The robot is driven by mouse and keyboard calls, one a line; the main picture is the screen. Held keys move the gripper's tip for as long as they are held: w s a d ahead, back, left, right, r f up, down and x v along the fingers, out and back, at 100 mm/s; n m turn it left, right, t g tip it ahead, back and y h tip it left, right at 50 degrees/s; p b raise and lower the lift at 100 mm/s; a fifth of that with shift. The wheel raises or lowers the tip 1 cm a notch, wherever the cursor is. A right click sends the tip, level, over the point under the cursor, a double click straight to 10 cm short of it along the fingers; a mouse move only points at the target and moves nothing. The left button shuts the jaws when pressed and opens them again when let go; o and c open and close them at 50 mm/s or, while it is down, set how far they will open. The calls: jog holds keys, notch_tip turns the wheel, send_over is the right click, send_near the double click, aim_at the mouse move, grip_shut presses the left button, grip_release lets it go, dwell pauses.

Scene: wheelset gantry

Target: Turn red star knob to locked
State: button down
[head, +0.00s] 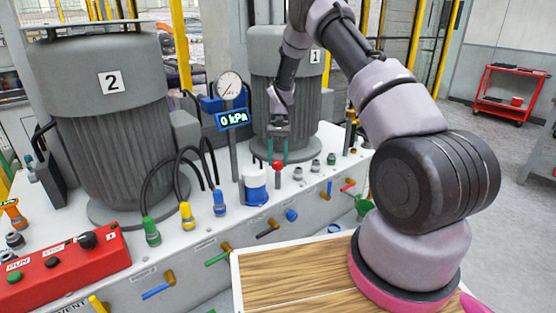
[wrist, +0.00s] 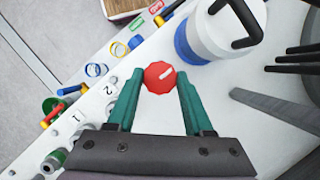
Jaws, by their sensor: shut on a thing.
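The red star knob (wrist: 160,77) sits between the green fingertips of my gripper (wrist: 159,84) in the wrist view. It has a lobed edge and a short white mark pointing to the upper right. In the head view the red knob (head: 277,165) shows on the white bench top, with my gripper (head: 278,150) reaching down over it from above. The fingers are shut on the knob from both sides. Locked or unlocked labels beside the knob cannot be made out.
A white and blue canister (head: 256,187) stands close beside the knob, its black handle (wrist: 236,22) near my fingers. A gauge post with a 0 kPa display (head: 233,120) and motors 1 and 2 (head: 95,130) stand behind. Coloured hose fittings (head: 186,215) line the bench (head: 170,258).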

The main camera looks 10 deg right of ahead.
jog(key=shift+c, duration=1.5)
grip_release()
jog(key=v, duration=1)
jog(key=shift+r, duration=0.4)
jog(key=shift+d, duration=0.1)
